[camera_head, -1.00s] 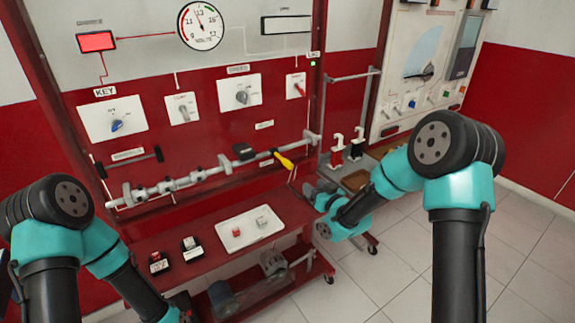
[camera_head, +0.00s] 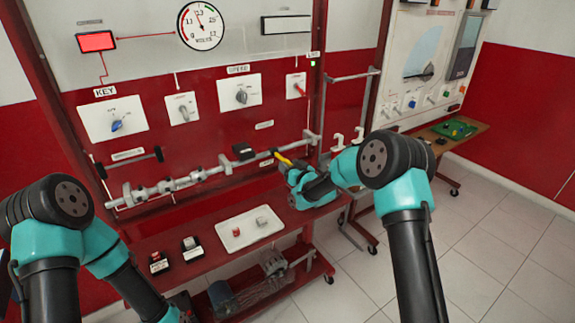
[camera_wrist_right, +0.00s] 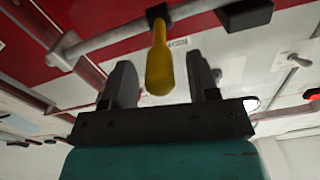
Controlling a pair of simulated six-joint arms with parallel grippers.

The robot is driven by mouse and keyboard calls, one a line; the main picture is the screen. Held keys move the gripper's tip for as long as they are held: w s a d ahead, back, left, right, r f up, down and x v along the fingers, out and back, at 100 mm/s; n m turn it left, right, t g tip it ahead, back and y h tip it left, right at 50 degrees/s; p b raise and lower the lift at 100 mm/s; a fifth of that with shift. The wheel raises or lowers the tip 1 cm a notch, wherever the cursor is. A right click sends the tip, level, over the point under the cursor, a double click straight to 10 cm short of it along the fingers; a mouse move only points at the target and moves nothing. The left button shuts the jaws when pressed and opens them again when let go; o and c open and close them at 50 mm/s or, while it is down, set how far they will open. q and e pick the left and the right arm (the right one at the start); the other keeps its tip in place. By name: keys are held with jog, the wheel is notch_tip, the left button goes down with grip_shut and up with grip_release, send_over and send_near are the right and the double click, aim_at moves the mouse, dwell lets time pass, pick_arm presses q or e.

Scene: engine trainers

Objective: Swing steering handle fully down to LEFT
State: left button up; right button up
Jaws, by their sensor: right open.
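The yellow steering handle (camera_head: 284,159) sticks out from the horizontal metal bar (camera_head: 193,178) on the red trainer panel. In the right wrist view the yellow handle (camera_wrist_right: 159,66) hangs from a black clamp on the bar, with its rounded end between the two fingers. My right gripper (camera_wrist_right: 162,82) is open, one finger on each side of the handle, with visible gaps. In the head view my right gripper (camera_head: 290,170) is at the handle and hides its lower end. My left arm (camera_head: 85,240) is at the lower left; its gripper fingers are not visible.
Below is a red shelf with a white tray (camera_head: 262,237) and small black-based parts (camera_head: 192,248). A second trainer (camera_head: 425,65) and a table with a green board (camera_head: 455,130) stand to the right.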

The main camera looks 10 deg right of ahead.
jog(key=shift+x, duration=0.8)
grip_shut()
